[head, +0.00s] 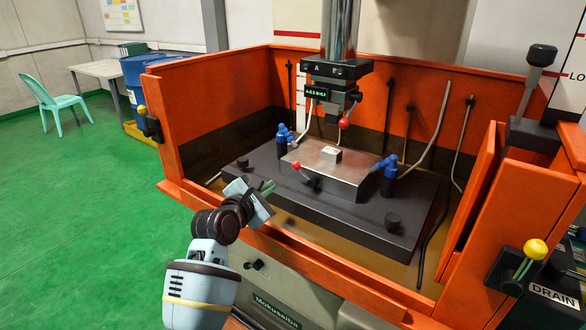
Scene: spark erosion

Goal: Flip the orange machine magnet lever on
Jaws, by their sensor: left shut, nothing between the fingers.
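The orange machine (210,100) is an open-topped tank with a dark block in it. On the block sits a metal plate (345,178), probably the magnet table. A short lever with a red ball (296,166) stands at the plate's front left side, on a black hub (312,184). The lever leans up and to the left. My left gripper (268,188) is over the tank's front wall, left of and a little below the red ball in the picture. Its fingers are shut and empty, apart from the lever. My right gripper is not in view.
A machine head (336,75) with another red ball (344,123) hangs above the plate. Blue nozzles (388,166) stand at the plate's sides. A small metal block (331,154) lies on it. A yellow-knobbed drain lever (535,249) is at the right. Green floor is free at left.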

